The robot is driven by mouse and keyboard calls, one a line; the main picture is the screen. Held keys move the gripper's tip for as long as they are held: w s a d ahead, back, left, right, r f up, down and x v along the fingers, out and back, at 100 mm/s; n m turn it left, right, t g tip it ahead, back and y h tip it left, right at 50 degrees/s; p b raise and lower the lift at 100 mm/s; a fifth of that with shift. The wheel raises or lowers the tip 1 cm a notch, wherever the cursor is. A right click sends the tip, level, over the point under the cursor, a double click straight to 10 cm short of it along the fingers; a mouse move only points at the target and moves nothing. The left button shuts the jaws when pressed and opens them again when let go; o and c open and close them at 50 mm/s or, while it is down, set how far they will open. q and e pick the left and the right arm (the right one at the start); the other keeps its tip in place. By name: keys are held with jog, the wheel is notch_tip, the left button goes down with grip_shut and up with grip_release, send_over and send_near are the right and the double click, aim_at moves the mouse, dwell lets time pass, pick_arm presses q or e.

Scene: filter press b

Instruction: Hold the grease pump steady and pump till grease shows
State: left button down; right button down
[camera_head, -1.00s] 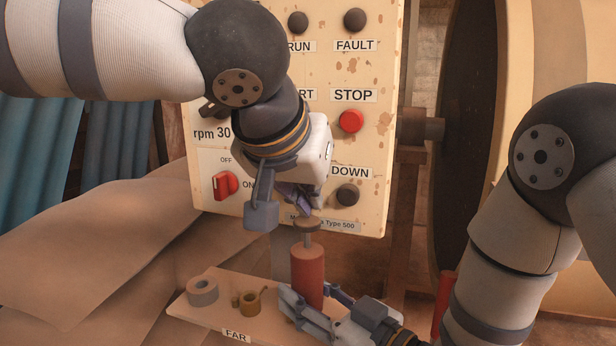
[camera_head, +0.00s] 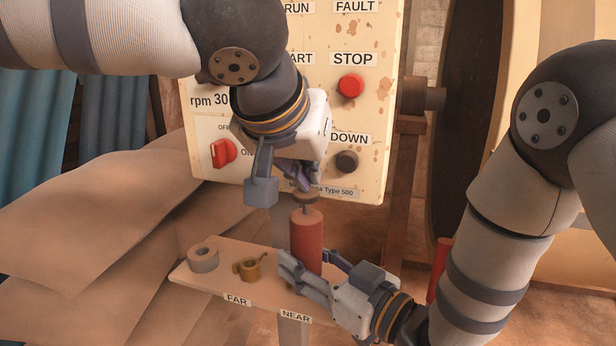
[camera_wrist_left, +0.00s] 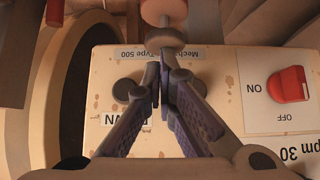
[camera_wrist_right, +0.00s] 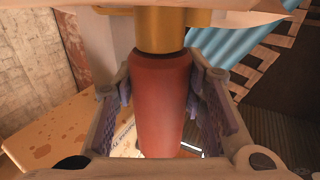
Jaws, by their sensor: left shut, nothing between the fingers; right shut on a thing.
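The grease pump (camera_head: 307,241) is an upright red cylinder with a thin rod and a round handle (camera_head: 305,197) on top. My right gripper (camera_head: 316,268) is shut on its lower body. The right wrist view shows the red body (camera_wrist_right: 162,105) between both fingers, with a brass-coloured part (camera_wrist_right: 165,28) at one end. My left gripper (camera_head: 303,184) is shut and empty, pointing down at the handle. In the left wrist view its closed tips (camera_wrist_left: 165,65) meet right by the handle (camera_wrist_left: 167,39); whether they touch it, I cannot tell. The pump's foot is hidden in the head view. I see no grease.
A small shelf (camera_head: 225,283) labelled FAR and NEAR holds a grey tape roll (camera_head: 203,258) and a brass-coloured ring-like piece (camera_head: 248,268). A control panel (camera_head: 300,120) with buttons and a red switch (camera_head: 223,152) stands close behind my left gripper. Brown sheets (camera_head: 90,215) lie at left.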

aim_at(306, 197)
pick_arm(q)
jog(key=r, duration=0.2)
jog(key=s+r, duration=0.1)
jog(key=shift+a+r, duration=0.15)
jog(key=shift+r, duration=0.25)
jog(key=v, duration=0.8)
jog(key=shift+s, duration=0.15)
jog(key=shift+r, duration=0.2)
jog(key=shift+s+a+r, duration=0.15)
jog(key=shift+r, duration=0.45)
jog(key=shift+s+a+r, duration=0.1)
jog(key=shift+r, duration=0.5)
